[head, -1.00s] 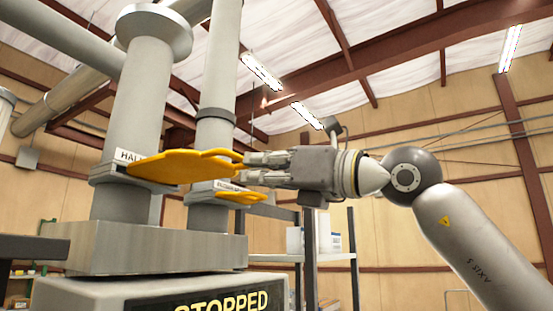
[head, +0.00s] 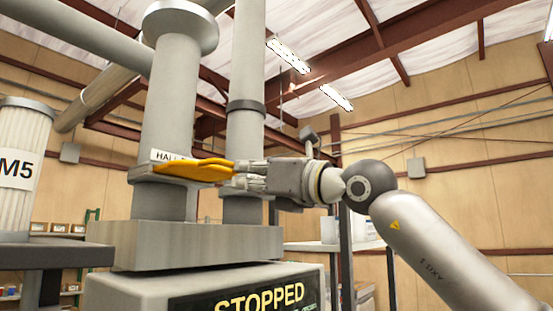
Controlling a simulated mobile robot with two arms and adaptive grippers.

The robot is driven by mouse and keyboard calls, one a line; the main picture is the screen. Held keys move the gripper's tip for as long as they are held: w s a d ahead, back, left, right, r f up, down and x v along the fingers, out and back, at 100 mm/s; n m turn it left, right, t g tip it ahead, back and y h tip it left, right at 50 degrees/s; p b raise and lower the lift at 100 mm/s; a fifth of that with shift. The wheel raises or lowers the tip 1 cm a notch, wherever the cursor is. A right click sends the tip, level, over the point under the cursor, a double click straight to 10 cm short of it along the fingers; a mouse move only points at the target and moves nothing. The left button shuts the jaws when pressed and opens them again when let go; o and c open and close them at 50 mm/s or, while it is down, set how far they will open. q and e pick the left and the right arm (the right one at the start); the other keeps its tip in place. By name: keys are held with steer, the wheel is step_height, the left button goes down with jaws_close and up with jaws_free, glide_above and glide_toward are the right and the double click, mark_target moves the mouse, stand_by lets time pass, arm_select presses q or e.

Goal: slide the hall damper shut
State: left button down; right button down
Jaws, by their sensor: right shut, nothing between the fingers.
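The hall damper (head: 195,169) is a flat yellow plate with a handle end, set in the slot of a thick grey pipe (head: 165,120) under a white label starting "HALL". Its outer part sticks out a little to the right of the pipe. My right gripper (head: 237,176) comes in from the right, shut and empty, with its fingertips at the outer end of the damper. They appear to touch it, but the exact contact is hard to tell. My left gripper is not in view.
A second grey pipe (head: 246,70) stands just behind the gripper. Below is a machine with a sign (head: 260,300) reading "STOPPED". A ribbed "M5" canister (head: 20,170) stands at the left on a dark table. Shelving stands behind my right arm.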

mark_target(225, 178)
steer(key=x, duration=0.1)
steer(key=p+x, duration=0.1)
steer(key=x, duration=0.1)
steer(key=f+p+x, duration=0.1)
steer(key=x, duration=0.1)
steer(key=shift+w+a, duration=0.15)
steer(key=shift+a, duration=0.1)
steer(key=shift+d, duration=0.1)
